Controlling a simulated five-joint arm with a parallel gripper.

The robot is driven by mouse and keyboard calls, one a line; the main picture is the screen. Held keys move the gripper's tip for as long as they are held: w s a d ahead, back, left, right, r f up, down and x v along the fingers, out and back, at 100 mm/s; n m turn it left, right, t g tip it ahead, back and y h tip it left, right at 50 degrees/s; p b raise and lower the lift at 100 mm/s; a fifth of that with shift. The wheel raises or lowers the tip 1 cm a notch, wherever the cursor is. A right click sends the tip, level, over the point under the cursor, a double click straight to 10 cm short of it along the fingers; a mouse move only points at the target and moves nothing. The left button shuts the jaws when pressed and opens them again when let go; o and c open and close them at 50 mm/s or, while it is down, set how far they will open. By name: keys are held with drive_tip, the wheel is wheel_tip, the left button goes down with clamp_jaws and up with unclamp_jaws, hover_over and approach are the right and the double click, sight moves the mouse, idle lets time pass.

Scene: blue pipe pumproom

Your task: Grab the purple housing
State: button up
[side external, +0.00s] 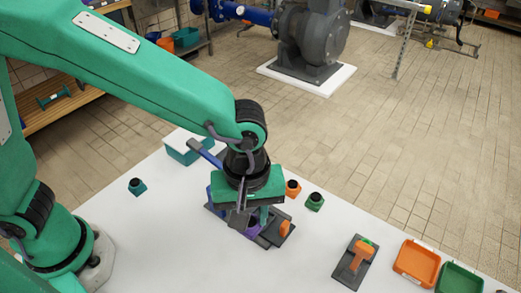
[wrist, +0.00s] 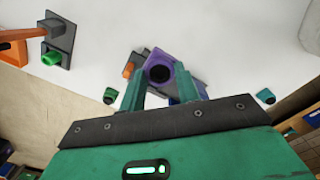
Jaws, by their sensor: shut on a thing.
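The purple housing (side external: 252,229) shows low behind my gripper in the side view, at a dark grey fixture (side external: 270,238). In the wrist view the purple housing (wrist: 160,57) has a dark round opening and lies between the tips of my two teal fingers. My gripper (wrist: 160,80) is shut on it, with a finger on each side. In the side view my gripper (side external: 247,215) points down and hides part of the housing. I cannot tell whether the housing still touches the fixture.
An orange block (side external: 285,228) stands on the fixture's right side. Small orange (side external: 293,187), green (side external: 315,203) and teal (side external: 137,187) housings stand nearby. A grey plate with an orange handle (side external: 360,252), an orange tray (side external: 416,263) and a green tray (side external: 459,279) lie right. The front-left tabletop is clear.

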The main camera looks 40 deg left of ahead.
drive_tip(key=shift+s+d+r, duration=0.3)
drive_tip(key=shift+s+r, duration=0.2)
drive_tip(key=shift+s, duration=0.25)
drive_tip(key=shift+s+d+r, duration=0.3)
drive_tip(key=shift+s+r, duration=0.15)
drive_tip(key=shift+s, duration=0.3)
